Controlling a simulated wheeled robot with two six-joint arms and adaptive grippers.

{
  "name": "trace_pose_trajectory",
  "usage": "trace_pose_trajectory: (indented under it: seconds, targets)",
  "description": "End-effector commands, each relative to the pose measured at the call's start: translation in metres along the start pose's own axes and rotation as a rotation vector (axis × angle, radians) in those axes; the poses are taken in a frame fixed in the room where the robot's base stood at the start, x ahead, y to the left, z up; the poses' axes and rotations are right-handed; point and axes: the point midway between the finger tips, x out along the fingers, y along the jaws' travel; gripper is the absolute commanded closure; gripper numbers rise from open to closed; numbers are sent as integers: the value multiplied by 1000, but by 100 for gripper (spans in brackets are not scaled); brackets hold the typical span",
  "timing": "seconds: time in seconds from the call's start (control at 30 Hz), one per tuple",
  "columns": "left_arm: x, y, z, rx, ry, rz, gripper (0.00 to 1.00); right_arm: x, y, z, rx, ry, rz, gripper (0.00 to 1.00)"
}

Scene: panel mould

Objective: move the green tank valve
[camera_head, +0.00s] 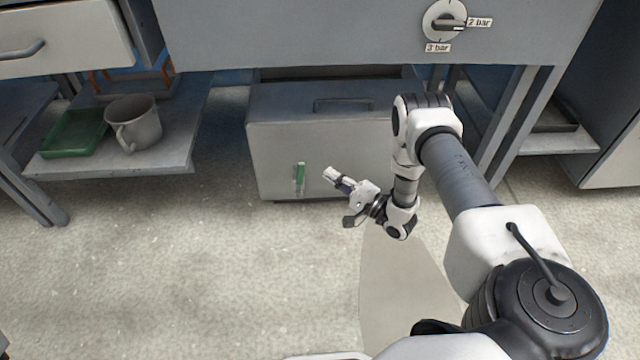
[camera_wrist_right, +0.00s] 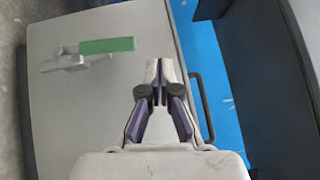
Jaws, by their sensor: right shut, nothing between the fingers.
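The green tank valve (camera_head: 300,173) is a small green lever on the front of a grey tank box low under the bench. In the head view it stands upright. In the right wrist view the green lever (camera_wrist_right: 106,45) joins a metal valve body (camera_wrist_right: 62,62) on the box face. My right gripper (camera_head: 327,174) is just right of the valve in the head view, apart from it. In the wrist view the right gripper (camera_wrist_right: 160,65) has its fingers together with nothing between them. My left gripper is not in view.
The grey tank box (camera_head: 265,150) has a handle (camera_head: 343,104) on top. A dial (camera_head: 444,21) marked 2 bar and 3 bar is on the panel above. A mug (camera_head: 133,124) and a green tray (camera_head: 74,133) sit on a low shelf at left. The floor in front is clear.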

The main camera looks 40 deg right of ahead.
Motion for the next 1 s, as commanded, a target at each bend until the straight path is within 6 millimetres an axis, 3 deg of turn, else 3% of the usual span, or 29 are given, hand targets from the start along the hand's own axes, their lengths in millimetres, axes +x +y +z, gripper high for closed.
trace_pose_trajectory:
  seconds: [0.03,0.1,0.2,0.27,0.47,0.8,1.0]
  targets:
    - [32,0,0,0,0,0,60,-24,37,-16,-6,19,16,100]
    - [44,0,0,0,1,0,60,-48,55,-32,-12,58,38,100]
    - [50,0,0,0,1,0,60,-64,68,-39,-13,82,59,100]
    - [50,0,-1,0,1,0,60,-63,69,-38,-12,81,63,100]
    - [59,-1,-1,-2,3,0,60,-38,70,-40,-13,80,61,100]
    - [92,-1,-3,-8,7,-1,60,36,77,-46,-15,79,62,100]
    - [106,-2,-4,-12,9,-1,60,60,78,-25,-11,80,65,100]
